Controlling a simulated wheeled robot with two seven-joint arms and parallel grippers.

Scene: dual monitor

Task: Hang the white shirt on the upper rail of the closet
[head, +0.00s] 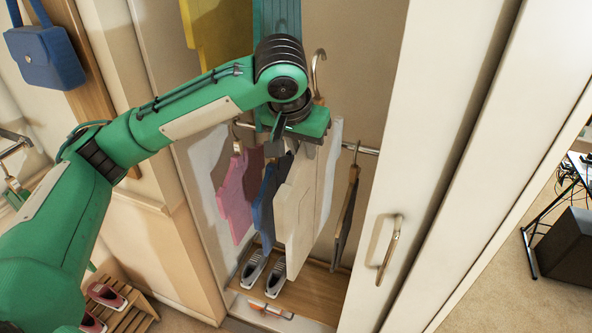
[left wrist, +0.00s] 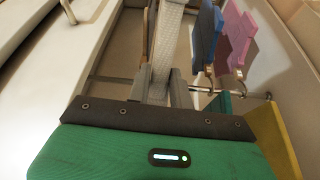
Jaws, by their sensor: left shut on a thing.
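My left gripper (head: 305,142) is inside the open closet, shut on the hanger of the white shirt (head: 298,212). The shirt hangs down below the jaws, and a hook (head: 318,68) stands up above my gripper. In the left wrist view the jaws (left wrist: 160,88) close at the pale shirt (left wrist: 166,48). The jaws' exact grip is partly hidden in the head view. A rail (head: 367,150) crosses the closet at about the height of my gripper. The upper rail cannot be made out. My right gripper is not in view.
A pink garment (head: 232,203), a blue one (head: 263,205) and a dark one (head: 345,212) hang near the shirt. Yellow (head: 220,30) and teal (head: 278,18) garments hang higher. Shoes (head: 276,275) stand on the closet floor. A white door with a handle (head: 391,250) bounds the right side.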

